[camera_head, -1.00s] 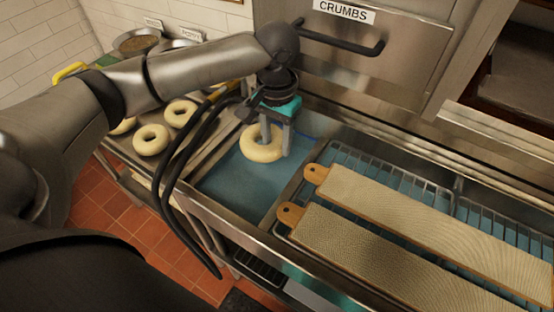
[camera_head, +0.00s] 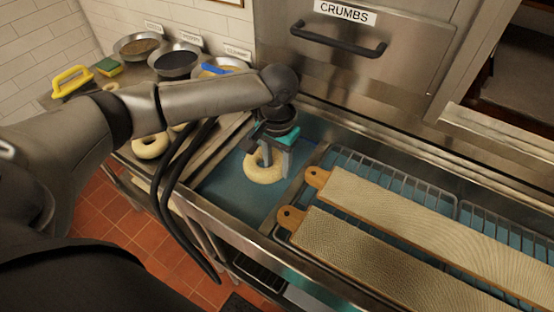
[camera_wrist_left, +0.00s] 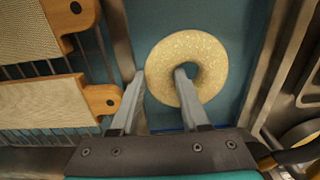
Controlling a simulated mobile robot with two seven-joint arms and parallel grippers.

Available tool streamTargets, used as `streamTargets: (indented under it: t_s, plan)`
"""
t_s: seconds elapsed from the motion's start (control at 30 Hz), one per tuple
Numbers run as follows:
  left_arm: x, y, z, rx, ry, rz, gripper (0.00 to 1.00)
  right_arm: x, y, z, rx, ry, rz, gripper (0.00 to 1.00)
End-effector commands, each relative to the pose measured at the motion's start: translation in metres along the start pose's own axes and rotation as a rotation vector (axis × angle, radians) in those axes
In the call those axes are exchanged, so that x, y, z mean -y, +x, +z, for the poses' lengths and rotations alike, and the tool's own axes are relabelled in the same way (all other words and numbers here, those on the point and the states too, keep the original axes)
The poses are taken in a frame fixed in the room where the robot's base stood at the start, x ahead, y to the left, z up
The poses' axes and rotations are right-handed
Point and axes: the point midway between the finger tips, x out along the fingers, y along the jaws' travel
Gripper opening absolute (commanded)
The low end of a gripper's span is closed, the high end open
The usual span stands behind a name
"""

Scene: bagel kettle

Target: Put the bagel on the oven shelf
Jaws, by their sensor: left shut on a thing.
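The bagel (camera_head: 263,174) is a pale ring over the blue-floored basin in the head view. It also shows in the left wrist view (camera_wrist_left: 208,48). My left gripper (camera_head: 274,170) is shut on one side of its ring, with one finger in the hole and the other outside the rim. The fingers also show in the left wrist view (camera_wrist_left: 160,88). Whether the bagel touches the basin floor is hard to tell. A dark opening with a steel ledge (camera_head: 500,135) is at the upper right; I cannot tell if it is the oven shelf. My right gripper is not in view.
Two cloth-covered boards (camera_head: 430,225) (camera_head: 370,262) lie on the wire rack (camera_head: 390,172) to the right. Several bowls, one steel (camera_head: 178,58), stand at the back left. Another bagel (camera_head: 150,146) lies left. A handled "CRUMBS" panel (camera_head: 400,75) rises behind the basin.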

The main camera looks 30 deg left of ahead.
Motion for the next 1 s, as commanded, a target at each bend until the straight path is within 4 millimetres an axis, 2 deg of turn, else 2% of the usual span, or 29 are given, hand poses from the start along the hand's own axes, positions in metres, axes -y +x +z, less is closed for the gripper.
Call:
streamTargets:
  t_s: [0.27, 0.3, 0.53, 0.87, 1.0]
  plan:
    - [0.0, 0.005, 0.0, -0.001, 0.0, 0.0, 0.0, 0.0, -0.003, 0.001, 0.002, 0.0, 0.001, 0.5]
    - [0.0, 0.006, 0.0, -0.001, 0.0, 0.0, 0.49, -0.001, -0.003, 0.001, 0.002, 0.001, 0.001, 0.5]
    - [0.0, 0.005, 0.0, -0.001, 0.0, -0.001, 0.75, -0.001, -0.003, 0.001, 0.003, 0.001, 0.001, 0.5]
    - [0.001, 0.003, -0.001, -0.003, 0.0, -0.001, 0.75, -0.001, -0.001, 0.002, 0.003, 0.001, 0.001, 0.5]
    - [0.001, -0.013, -0.001, -0.005, 0.001, -0.001, 0.75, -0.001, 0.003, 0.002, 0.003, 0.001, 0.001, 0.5]
